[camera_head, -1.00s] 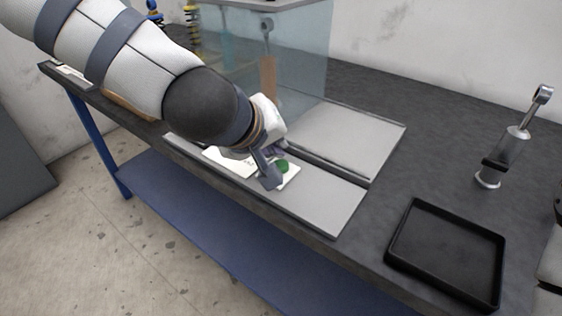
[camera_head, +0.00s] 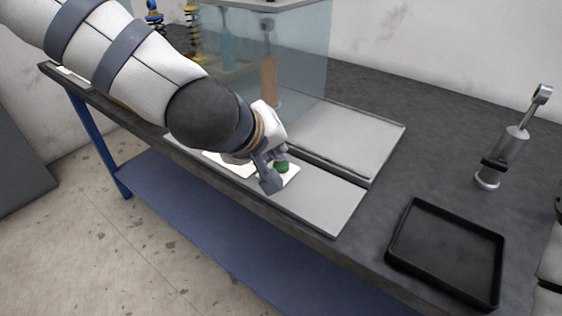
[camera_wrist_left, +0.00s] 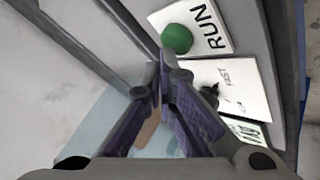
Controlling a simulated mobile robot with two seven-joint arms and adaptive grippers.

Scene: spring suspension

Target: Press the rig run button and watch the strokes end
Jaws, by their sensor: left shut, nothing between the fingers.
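The green run button (camera_head: 282,167) sits on a white plate on the rig's grey front base; it also shows in the left wrist view (camera_wrist_left: 176,39), beside the word RUN (camera_wrist_left: 208,27). My left gripper (camera_head: 268,177) is shut and empty, right by the button in the head view. In the left wrist view its fingertips (camera_wrist_left: 163,68) meet just below the button in the picture. I cannot tell whether they touch it. Behind the clear guard (camera_head: 303,60) stands an orange damper (camera_head: 268,78) with a ring eye on top. My right gripper is not in view.
A white FAST plate (camera_wrist_left: 232,88) with a dark knob (camera_wrist_left: 210,92) lies next to the button. A black tray (camera_head: 446,252) and a silver damper (camera_head: 507,145) stand to the right on the dark bench (camera_head: 440,150).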

